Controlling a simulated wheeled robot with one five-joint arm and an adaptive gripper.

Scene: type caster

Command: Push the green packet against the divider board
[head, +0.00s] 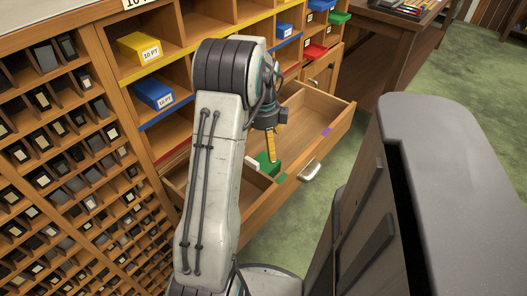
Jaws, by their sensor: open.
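The green packet (264,160) lies in the open drawer, toward its front. The divider board (254,174) appears as a wooden edge crossing the drawer just left of the packet. I cannot tell whether packet and board touch. My gripper (272,157) points down into the drawer, with its yellow fingertip at the right side of the packet. The jaws are open, though only one yellow finger shows clearly. I cannot tell whether the finger touches the packet. My arm hides part of the drawer's left end.
The drawer front (262,205) has a metal handle (310,170) and small green and purple marks on its rim. The drawer's right part is empty. Shelves above hold a yellow box (139,48), a blue box (153,94) and others. Pigeonholes fill the left.

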